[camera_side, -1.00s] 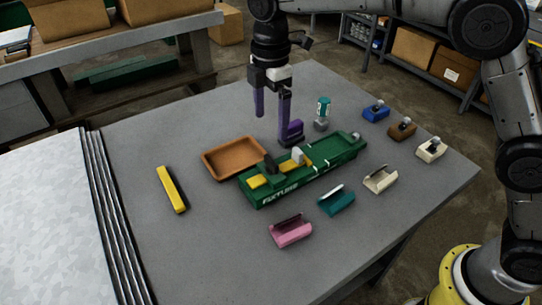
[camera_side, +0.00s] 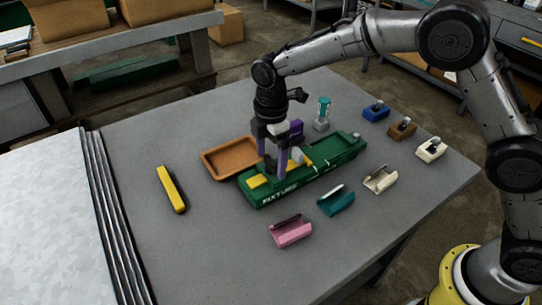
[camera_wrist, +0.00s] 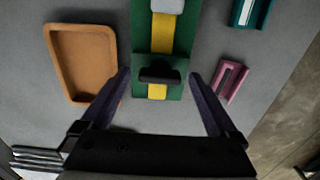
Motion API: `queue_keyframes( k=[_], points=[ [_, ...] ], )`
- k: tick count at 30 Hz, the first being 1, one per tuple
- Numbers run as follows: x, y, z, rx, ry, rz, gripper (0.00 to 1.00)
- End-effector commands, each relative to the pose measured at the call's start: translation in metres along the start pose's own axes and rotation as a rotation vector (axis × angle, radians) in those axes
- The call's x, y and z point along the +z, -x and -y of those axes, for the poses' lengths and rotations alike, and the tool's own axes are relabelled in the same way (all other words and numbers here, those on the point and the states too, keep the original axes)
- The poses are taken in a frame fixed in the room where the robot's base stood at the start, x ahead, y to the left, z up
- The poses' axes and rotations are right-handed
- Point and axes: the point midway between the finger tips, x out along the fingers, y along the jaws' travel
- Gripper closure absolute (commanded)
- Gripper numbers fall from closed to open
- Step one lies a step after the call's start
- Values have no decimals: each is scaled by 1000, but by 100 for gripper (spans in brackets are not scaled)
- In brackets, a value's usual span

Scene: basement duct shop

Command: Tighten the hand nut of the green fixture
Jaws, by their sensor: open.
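The green fixture (camera_side: 330,157) lies on the grey table, with a yellow strip along it and a light grey block (camera_wrist: 168,6). Its black hand nut (camera_wrist: 159,75), a dark bar over the yellow strip, shows near the fixture's end in the wrist view. In the side view my gripper hides most of the nut. My gripper (camera_side: 277,170) points down over that end of the fixture. In the wrist view its purple fingers (camera_wrist: 160,76) are apart, one on each side of the nut, with visible gaps. Nothing is held.
An empty orange tray (camera_side: 225,160) sits close behind the fixture. Pink (camera_side: 290,232), teal (camera_side: 336,201) and cream (camera_side: 381,180) holders lie in front. A teal-topped grey piece (camera_side: 322,115) stands behind. A yellow bar (camera_side: 171,189) lies left, with free table around it.

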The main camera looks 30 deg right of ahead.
Motion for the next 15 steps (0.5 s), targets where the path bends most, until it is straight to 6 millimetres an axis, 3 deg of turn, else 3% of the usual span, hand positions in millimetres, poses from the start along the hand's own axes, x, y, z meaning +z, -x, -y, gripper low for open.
queue_keyframes(
  k=[2,15],
  points=[
    [0,0,0,0,0,0,5],
    [0,1,0,0,0,0,84]
  ],
)
